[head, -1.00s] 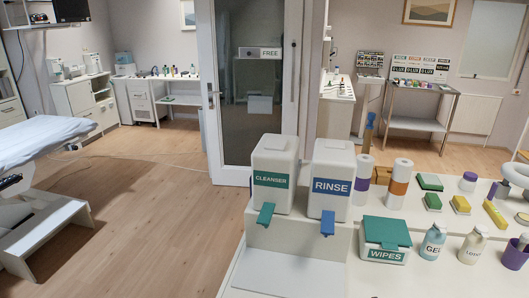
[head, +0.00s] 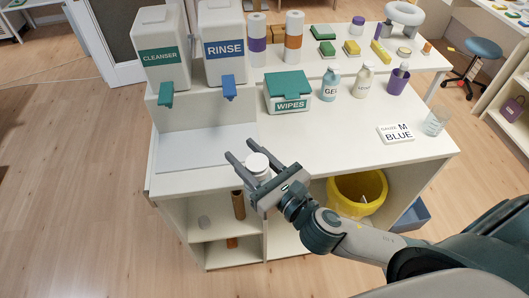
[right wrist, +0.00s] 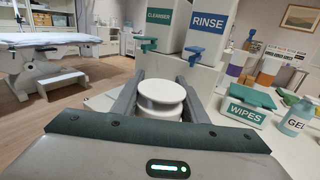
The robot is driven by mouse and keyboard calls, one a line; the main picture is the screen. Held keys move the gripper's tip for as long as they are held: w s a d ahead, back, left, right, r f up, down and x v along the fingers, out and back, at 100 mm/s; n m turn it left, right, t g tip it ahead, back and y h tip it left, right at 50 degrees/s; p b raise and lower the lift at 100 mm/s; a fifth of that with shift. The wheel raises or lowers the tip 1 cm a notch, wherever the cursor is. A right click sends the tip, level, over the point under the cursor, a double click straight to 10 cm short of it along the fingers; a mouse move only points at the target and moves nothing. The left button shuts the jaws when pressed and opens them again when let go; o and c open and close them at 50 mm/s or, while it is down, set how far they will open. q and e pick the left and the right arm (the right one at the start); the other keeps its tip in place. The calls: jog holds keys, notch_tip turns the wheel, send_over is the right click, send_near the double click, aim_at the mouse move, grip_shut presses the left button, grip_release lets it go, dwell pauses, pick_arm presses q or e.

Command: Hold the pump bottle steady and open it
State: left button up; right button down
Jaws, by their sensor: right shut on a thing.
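My right gripper (head: 239,150) is in front of the counter's front edge in the head view, shut on a white container with a round, flat top (head: 257,162). In the right wrist view the container (right wrist: 162,94) stands upright between the two fingers, a wide disc over a narrower neck; its lower body is hidden. I cannot tell whether it is the pump bottle. A light blue GEL bottle (head: 331,86) and a cream bottle (head: 362,81) stand apart on the counter. My left gripper is not in view.
The CLEANSER (head: 161,57) and RINSE (head: 223,49) dispensers stand on a raised block at the counter's left. A yellow bin (head: 357,193) is below.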

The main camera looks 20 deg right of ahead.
jog(key=w+a+n+g+y, duration=0.3)
jog(key=a+y, duration=0.3)
jog(key=a, duration=0.2)
jog(key=shift+w+a+f+n, duration=0.15)
jog(key=shift+w+a+n, duration=0.25)
jog(key=shift+n, duration=0.4)
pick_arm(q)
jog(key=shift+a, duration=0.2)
